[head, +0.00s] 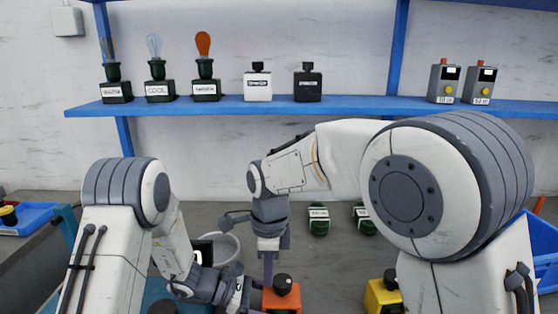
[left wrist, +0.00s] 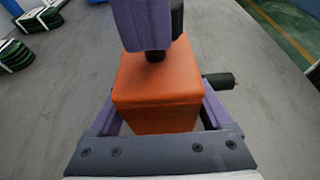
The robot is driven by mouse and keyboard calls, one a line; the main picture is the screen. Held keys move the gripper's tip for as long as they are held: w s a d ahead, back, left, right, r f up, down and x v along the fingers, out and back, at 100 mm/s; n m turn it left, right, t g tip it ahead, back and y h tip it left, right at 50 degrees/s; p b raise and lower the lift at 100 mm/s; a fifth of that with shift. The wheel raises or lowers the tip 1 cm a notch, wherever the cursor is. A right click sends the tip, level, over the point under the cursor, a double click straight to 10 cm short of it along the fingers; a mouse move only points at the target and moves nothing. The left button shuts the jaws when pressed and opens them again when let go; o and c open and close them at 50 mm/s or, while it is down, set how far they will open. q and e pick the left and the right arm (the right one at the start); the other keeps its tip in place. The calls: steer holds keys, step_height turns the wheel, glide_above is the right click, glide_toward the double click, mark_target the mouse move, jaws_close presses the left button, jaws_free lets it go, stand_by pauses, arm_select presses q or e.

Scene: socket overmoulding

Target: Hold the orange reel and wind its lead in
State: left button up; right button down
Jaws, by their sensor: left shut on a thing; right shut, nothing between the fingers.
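The orange reel (head: 283,299) is a box with a black knob (head: 282,284) on top, at the bottom middle of the head view. My left gripper (head: 247,302) is shut on it from the left. In the left wrist view the purple fingers flank the orange reel (left wrist: 158,85). A dark stub with a pale tip (left wrist: 219,81), perhaps the lead's end, sticks out beside the reel. My right gripper (head: 268,268) is shut and empty, pointing down by the knob. In the left wrist view its fingers (left wrist: 148,25) partly hide the knob; contact is unclear.
A yellow reel (head: 381,296) with a black knob stands to the right. Two green stacked items (head: 318,220) lie behind. A grey-white bin (head: 222,246) is behind my left arm. A blue shelf (head: 350,104) with bulbs and boxes crosses the back wall.

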steer(key=shift+w+d, duration=0.25)
steer(key=shift+w, duration=0.1)
steer(key=shift+a, duration=0.1)
steer(key=shift+a, duration=0.35)
steer(key=shift+r, duration=0.15)
step_height(320, 180, up, 6)
steer(key=shift+f, duration=0.1)
stand_by(0.3)
steer(key=shift+s+f, duration=0.25)
steer(key=shift+f, duration=0.75)
steer(key=shift+s+f, duration=0.25)
steer(key=shift+f, duration=0.7)
steer(key=shift+s+f, duration=0.25)
steer(key=shift+f, duration=0.75)
